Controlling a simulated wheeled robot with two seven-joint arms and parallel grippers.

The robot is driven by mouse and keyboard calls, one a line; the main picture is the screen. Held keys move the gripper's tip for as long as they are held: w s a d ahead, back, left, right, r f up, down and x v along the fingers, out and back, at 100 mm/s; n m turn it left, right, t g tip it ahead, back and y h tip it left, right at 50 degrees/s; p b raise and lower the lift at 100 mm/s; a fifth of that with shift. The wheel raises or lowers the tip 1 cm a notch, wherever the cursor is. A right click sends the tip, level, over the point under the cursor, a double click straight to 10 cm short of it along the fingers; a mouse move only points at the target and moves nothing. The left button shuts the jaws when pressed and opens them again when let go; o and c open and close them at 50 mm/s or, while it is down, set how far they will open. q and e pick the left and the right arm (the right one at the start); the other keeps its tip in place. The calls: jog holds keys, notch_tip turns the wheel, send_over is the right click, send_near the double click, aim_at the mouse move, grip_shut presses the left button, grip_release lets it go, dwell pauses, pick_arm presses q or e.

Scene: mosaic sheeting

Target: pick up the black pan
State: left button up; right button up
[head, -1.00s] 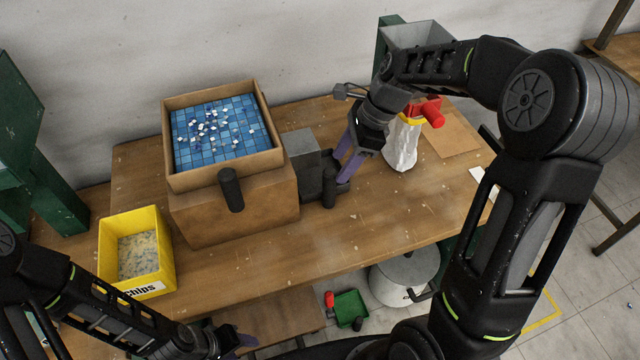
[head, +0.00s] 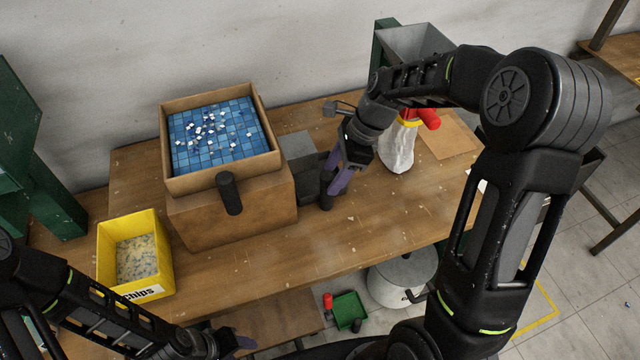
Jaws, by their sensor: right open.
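The black pan (head: 309,178) sits on the wooden table, close against the right side of the brown box. Its upright black handle (head: 326,189) faces the front. My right gripper (head: 332,178) is open and empty, reaching down from the right with its purple fingers at the handle. One finger is partly hidden behind the handle; I cannot tell whether they touch it. My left gripper (head: 238,343) is low at the bottom edge, away from the pan, and its jaws are mostly hidden.
A blue mosaic sheet with loose chips lies in a tray (head: 270,130) on the brown box (head: 245,215). A yellow chips bin (head: 160,262) stands at left. A white bag (head: 397,150) with a red part stands right of my gripper. The table front (head: 330,245) is clear.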

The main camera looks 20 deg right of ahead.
aim_at(320, 196)
jog(key=x, duration=0.4)
jog(key=shift+s+a+f, duration=0.1)
jog(key=shift+a+f, duration=0.05)
jog(key=shift+f, duration=0.05)
dwell(0.3)
grip_shut()
dwell(0.4)
dwell(0.4)
